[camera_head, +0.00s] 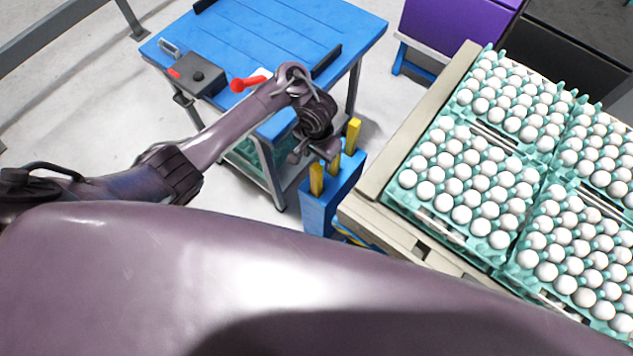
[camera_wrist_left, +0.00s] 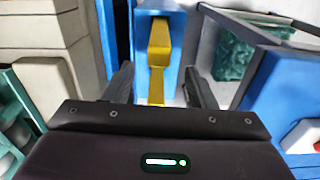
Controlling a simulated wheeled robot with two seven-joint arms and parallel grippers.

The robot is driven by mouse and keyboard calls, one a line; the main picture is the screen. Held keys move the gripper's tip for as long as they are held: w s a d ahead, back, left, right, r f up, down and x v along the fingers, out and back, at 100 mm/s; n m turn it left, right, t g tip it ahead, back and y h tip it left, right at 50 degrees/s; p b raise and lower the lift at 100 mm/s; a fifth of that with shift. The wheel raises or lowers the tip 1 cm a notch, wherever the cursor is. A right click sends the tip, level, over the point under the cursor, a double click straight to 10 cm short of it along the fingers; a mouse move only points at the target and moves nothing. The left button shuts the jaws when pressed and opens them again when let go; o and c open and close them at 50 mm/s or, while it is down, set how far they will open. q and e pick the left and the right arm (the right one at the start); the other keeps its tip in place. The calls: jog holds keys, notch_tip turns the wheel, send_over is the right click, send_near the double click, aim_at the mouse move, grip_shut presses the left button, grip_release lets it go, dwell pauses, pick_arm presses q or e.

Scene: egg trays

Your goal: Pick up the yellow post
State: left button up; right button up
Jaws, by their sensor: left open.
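Several yellow posts stand upright in a blue holder (camera_head: 318,207) beside the egg pallet. In the head view one yellow post (camera_head: 316,178) is at the near left and another yellow post (camera_head: 353,136) at the far right; a third between them is partly hidden by my gripper. My left gripper (camera_head: 316,152) is over the holder, pointing down, open and empty. In the left wrist view the open fingers (camera_wrist_left: 158,75) lie on either side of a yellow post (camera_wrist_left: 158,42), with more yellow below it. I cannot tell whether the fingers touch it. My right gripper is not in view.
Teal trays of white eggs (camera_head: 432,222) fill the pallet right of the holder. A purple box (camera_head: 455,30) is at the back.

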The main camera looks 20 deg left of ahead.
aim_at(316, 167)
pick_arm(q)
jog(key=shift+a+f, duration=0.2)
jog(key=shift+f, duration=0.2)
jog(key=f+b, duration=0.1)
jog(key=f, duration=0.1)
jog(key=f+b, duration=0.1)
jog(key=f, duration=0.1)
jog(key=f+b, duration=0.1)
jog(key=f, duration=0.1)
jog(key=shift+s+d+f, duration=0.15)
jog(key=shift+s+f, duration=0.05)
jog(key=shift+s, duration=0.1)
jog(key=shift+f, duration=0.3)
grip_shut()
